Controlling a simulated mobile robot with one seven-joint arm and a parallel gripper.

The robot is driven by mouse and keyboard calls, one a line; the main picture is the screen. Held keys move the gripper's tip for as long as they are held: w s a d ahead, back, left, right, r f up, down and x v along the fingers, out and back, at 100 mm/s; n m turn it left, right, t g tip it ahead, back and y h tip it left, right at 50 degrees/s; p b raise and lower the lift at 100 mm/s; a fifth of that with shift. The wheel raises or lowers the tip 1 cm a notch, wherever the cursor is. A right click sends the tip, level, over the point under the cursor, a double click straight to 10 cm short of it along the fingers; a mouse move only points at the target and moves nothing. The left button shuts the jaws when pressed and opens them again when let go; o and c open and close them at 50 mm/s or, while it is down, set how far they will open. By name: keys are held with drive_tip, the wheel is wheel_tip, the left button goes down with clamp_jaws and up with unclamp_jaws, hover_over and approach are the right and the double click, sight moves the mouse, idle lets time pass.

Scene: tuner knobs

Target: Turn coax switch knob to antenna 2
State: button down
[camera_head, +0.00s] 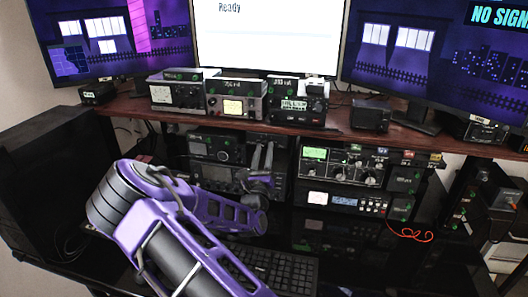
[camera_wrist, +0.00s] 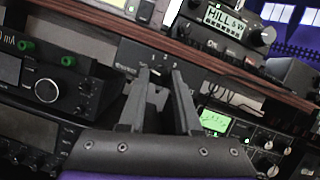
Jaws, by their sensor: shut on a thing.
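The coax switch is a dark box (camera_wrist: 130,56) under the wooden shelf, with small white marks along its face in the wrist view. My gripper (camera_wrist: 160,74) reaches up to this face, its two dark fingers closed on the coax switch knob. The knob is mostly hidden between the fingers, so I cannot tell which antenna mark it points to. In the head view my gripper (camera_head: 262,146) stands in front of the gear below the shelf, between the left and right radio stacks, and it covers most of the switch.
The wooden shelf (camera_head: 180,113) with several small meters and radios runs just above my gripper. A radio (camera_wrist: 50,85) with a big round knob is close on the left. A tuner with a green-lit meter (camera_head: 314,154) is on the right. A keyboard (camera_head: 275,268) lies below.

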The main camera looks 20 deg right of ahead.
drive_tip(key=shift+m, duration=0.4)
drive_tip(key=m+g+h+p, duration=0.1)
drive_tip(key=m+h, duration=0.1)
drive_tip(key=m, duration=0.2)
drive_tip(key=shift+w+a, duration=0.1)
drive_tip(key=m+g+h, duration=0.1)
drive_tip(key=m, duration=0.2)
drive_tip(key=m+g+h, duration=0.1)
drive_tip(key=m+g, duration=0.1)
drive_tip(key=m, duration=0.1)
drive_tip(key=shift+w+a, duration=0.1)
drive_tip(key=shift+a, duration=0.1)
drive_tip(key=m+g, duration=0.1)
drive_tip(key=m, duration=0.2)
drive_tip(key=m+g+h+b, duration=0.1)
drive_tip(key=m, duration=0.2)
drive_tip(key=shift+a, duration=0.1)
drive_tip(key=shift+w+a+r+m+g+b, duration=0.1)
drive_tip(key=shift+m+g+b, duration=0.5)
drive_tip(key=shift+m, duration=0.45)
drive_tip(key=shift+r+m+g+b, duration=0.1)
drive_tip(key=shift+m+g+b, duration=0.45)
drive_tip(key=shift+m, duration=0.5)
drive_tip(key=c, duration=0.6)
unclamp_jaws()
drive_tip(key=shift+r, duration=0.1)
